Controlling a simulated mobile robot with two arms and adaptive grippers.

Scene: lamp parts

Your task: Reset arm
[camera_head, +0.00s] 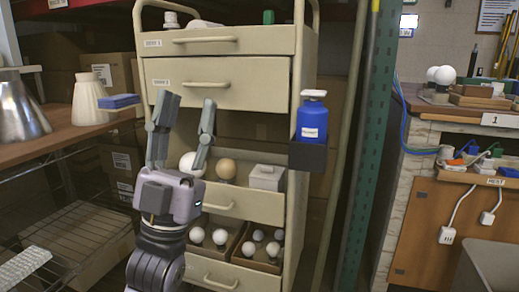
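My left gripper (187,112) is in front of the beige drawer cart (240,42), pointing up. Its two fingers are spread apart with nothing between them. The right gripper is out of view. A white ball-shaped part (192,163) is partly hidden behind the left gripper. A tan ball (226,168) and a small white box (267,177) are in the same open drawer. Several white bulbs (248,249) sit in cardboard boxes in the drawer below. A silver shade (18,112) and a cream shade-like part (89,100) stand on the wooden shelf at left.
A blue bottle (312,117) stands in a dark holder on the cart's right side. A blue block (118,101) lies on the left wooden shelf (50,143). A wire rack (78,236) is below it. A green post (357,150) and a workbench (450,118) stand at right.

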